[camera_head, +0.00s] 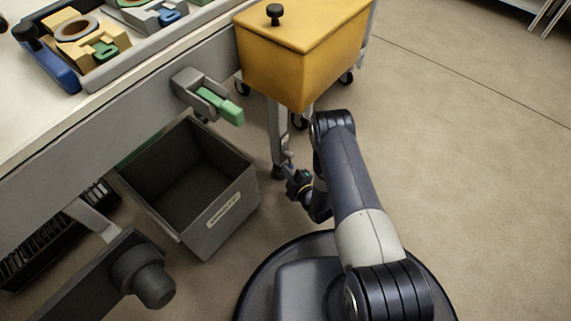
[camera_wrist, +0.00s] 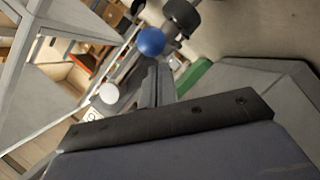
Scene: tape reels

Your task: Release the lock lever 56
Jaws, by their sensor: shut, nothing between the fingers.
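No number 56 is readable, so I cannot tell for sure which part is lock lever 56. In the wrist view a blue ball knob (camera_wrist: 151,42) and a white ball knob (camera_wrist: 109,93) show near my gripper, the white one beside a small pale label. A green lever (camera_head: 222,106) sits in a grey bracket on the bench's side in the head view. My gripper (camera_head: 288,162) is small there, low beside the bench leg below the yellow box. Its fingers (camera_wrist: 158,78) look shut and empty in the wrist view. Contact with either knob cannot be told.
A grey open bin (camera_head: 190,190) stands under the bench edge. A yellow lidded box (camera_head: 290,70) is close above my gripper. The bench top (camera_head: 20,130) carries fixtures with reels at upper left. Open floor (camera_head: 450,150) lies to the right.

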